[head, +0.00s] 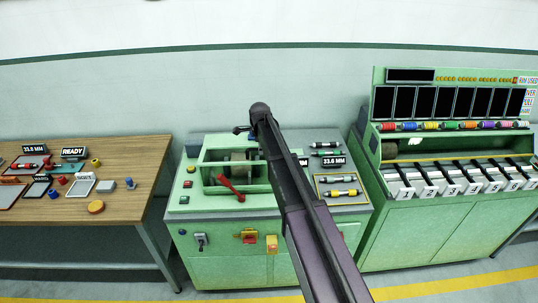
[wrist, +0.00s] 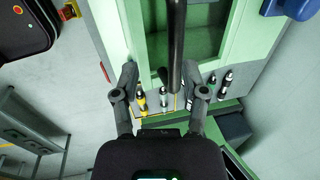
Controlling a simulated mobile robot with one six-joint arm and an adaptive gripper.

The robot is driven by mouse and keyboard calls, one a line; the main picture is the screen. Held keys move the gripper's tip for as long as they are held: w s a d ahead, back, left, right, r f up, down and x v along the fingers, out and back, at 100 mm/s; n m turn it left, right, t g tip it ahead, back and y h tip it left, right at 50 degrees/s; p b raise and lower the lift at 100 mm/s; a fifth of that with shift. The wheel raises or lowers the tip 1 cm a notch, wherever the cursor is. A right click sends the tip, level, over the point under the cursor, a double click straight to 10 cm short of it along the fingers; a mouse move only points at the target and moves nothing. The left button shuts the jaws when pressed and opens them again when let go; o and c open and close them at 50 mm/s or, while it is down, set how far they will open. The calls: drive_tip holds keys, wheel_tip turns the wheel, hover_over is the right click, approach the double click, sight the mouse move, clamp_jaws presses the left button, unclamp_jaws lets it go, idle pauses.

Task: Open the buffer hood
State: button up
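The buffer is a green machine (head: 228,265) in the middle of the head view. Its hood (head: 258,187) is a green frame with a see-through opening, and a grey wheel (head: 238,170) shows inside. A red handle (head: 230,188) slants across the hood's front. I cannot tell for sure whether the hood is fully down. My arm reaches up in front of the machine and hides part of its right side. In the wrist view my gripper (wrist: 164,88) has its two fingers wide apart, over the machine top. A dark bar (wrist: 175,40) runs between them; I cannot tell what it is.
A tray (head: 318,191) with silver and yellow rods lies right of the hood. A wooden table (head: 125,217) with small parts stands left. A green cabinet (head: 410,238) with screens and numbered slots stands right. The machine front has switches and a yellow-red box (head: 247,236).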

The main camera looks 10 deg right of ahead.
drive_tip(key=shift+s+r+p, duration=0.95)
drive_tip(key=shift+r+p, duration=3.85)
drive_tip(key=shift+r, duration=0.3)
drive_tip(key=s+d+f+n+b, duration=0.2)
drive_tip(key=s+f+n+b, duration=0.2)
drive_tip(key=s+f+b, duration=0.4)
drive_tip(key=shift+d+n+g, duration=0.2)
drive_tip(key=shift+n+g, duration=0.1)
drive_tip(key=shift+n, duration=0.1)
drive_tip(key=shift+f, duration=0.1)
